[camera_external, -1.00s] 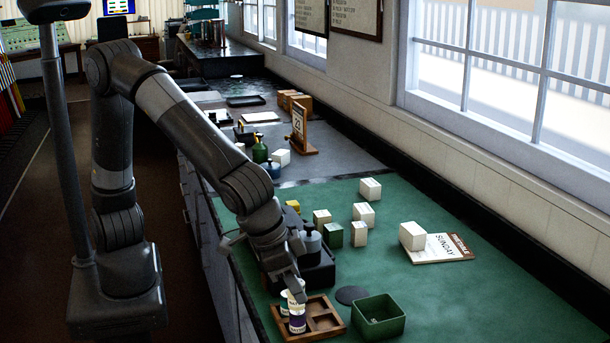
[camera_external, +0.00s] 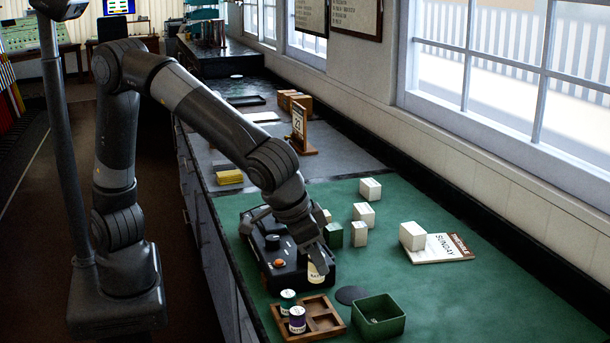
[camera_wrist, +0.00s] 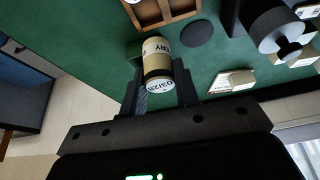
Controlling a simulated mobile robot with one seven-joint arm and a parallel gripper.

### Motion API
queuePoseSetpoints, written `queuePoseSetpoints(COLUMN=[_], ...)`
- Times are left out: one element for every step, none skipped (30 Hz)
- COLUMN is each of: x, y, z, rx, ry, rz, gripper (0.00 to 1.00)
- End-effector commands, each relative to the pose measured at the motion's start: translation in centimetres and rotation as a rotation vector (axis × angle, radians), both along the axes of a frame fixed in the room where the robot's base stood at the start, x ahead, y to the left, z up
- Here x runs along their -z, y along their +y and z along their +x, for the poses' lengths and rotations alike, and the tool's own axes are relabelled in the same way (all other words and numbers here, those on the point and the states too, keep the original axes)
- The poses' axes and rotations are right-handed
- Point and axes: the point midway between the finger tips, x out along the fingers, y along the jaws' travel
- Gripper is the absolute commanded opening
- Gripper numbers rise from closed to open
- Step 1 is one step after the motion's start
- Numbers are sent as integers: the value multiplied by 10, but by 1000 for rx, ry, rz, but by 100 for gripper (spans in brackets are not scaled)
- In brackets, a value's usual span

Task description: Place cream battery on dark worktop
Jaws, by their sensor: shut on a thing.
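My gripper (camera_external: 306,254) is shut on the cream battery (camera_external: 317,271), holding it above the green surface beside a black box. In the wrist view the cream battery (camera_wrist: 157,60) with dark lettering sits between the fingers of my gripper (camera_wrist: 160,88). A wooden tray (camera_external: 333,334) at the front has compartments; a green battery (camera_external: 288,301) and a purple battery (camera_external: 297,320) stand in its left side. A dark worktop (camera_external: 245,66) shows at the far back, beyond a grey stretch of counter (camera_external: 258,140).
The black box (camera_external: 290,270) with an orange button is close to my gripper. A green bin (camera_external: 378,318) and black disc (camera_external: 352,295) lie right of the tray. A yellow block (camera_external: 229,177) is left.

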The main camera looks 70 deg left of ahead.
Motion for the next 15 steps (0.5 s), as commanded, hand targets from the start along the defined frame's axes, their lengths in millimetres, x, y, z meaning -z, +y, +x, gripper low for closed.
queuePoseSetpoints(x=[-1, -1, -1, -1, -1, -1, -1, -1, -2, -2, -2, -2, -2, -2, -2], y=[13, 20, 30, 37, 45, 56, 64, 73, 85, 95, 104, 117, 127, 137, 151], z=[20, 30, 44, 54, 64, 76, 86, 95, 107, 116, 125, 136, 145, 153, 163], rx=[-38, -56, -81, -98, -116, -142, -160, -178, -202, -220, -239, -263, -280, -298, -323], ry=[-1, -1, -1, -1, -1, -1, 0, -1, -1, -1, -1, -1, -1, 0, -1], rz=[-1, 0, 1, 1, 1, 1, 1, 2, 2, 2, 2, 2, 3, 4, 3], gripper=[2, 2, 2, 2, 2, 2, 2, 2, 2, 2, 2, 2, 2, 2, 2])
